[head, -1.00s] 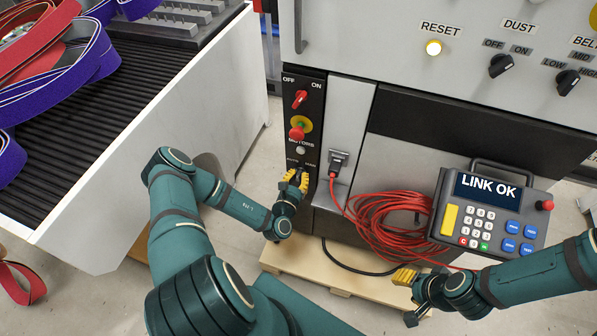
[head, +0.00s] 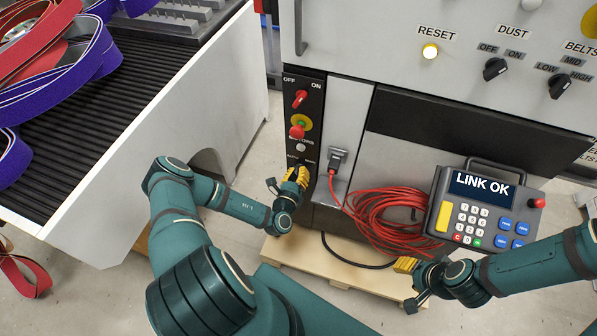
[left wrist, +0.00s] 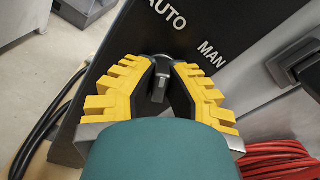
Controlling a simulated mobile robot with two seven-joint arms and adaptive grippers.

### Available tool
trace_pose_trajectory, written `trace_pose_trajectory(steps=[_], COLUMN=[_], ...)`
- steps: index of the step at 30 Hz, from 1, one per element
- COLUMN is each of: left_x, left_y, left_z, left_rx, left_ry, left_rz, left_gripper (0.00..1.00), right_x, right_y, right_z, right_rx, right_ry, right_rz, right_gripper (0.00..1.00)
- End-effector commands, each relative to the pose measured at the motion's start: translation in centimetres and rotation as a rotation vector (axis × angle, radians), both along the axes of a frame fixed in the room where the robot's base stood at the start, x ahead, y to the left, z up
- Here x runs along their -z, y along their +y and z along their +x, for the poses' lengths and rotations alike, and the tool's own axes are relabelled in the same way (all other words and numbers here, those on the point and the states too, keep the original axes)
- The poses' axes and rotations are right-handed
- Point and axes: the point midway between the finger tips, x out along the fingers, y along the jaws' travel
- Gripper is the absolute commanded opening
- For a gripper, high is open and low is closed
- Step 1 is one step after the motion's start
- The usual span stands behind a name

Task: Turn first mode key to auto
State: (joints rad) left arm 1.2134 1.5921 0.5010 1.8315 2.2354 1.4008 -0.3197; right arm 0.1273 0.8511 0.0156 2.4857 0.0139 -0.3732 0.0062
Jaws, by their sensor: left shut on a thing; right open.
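The mode key (left wrist: 159,88) is a small dark key low on the black switch panel (head: 296,130), below the white button. In the left wrist view it sits between the yellow fingertips, with the AUTO label to its upper left and MAN to its right. My left gripper (head: 297,176) is shut on the key; its pads (left wrist: 160,78) hide the key's sides. I cannot tell exactly which label the key points to. In the head view the hand covers the key. My right gripper (head: 405,267) is open, low in front of the cabinet, away from the panel.
Above the key are a red OFF/ON switch (head: 299,99) and a red knob on a yellow ring (head: 299,127). A plug (head: 337,158) with a coiled red cable (head: 385,222) is to the right. A pendant (head: 485,215) reads LINK OK. A conveyor (head: 140,130) stands left.

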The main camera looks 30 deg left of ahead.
Motion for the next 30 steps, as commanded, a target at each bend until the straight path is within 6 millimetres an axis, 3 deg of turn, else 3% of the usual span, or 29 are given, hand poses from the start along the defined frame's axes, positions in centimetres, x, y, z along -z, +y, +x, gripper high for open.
trace_pose_trajectory(steps=[10, 12, 13, 23, 30], left_x=[-0.1, -0.1, -0.1, 0.0, 0.0], left_y=[0.0, 0.0, 0.0, 0.0, -0.7], left_z=[0.1, 0.1, 0.1, -0.1, -2.9], left_rx=[-0.001, 0.0, 0.0, 0.0, 0.0], left_ry=[-0.004, -0.003, -0.003, -0.001, 0.001], left_rz=[-0.003, -0.003, -0.003, -0.003, -0.006], left_gripper=[0.0, 0.3, 0.41, 0.42, 0.42], right_x=[0.0, 0.0, 0.0, 0.0, 0.0], right_y=[0.0, 0.0, 0.0, 0.0, 0.0], right_z=[0.0, 0.0, 0.0, 0.0, 0.0], right_rx=[0.0, 0.0, 0.0, -0.001, 0.0], right_ry=[0.0, 0.0, 0.0, 0.0, 0.0], right_rz=[0.0, 0.0, 0.0, 0.0, 0.0], right_gripper=[0.47, 0.47, 0.47, 0.47, 0.47])
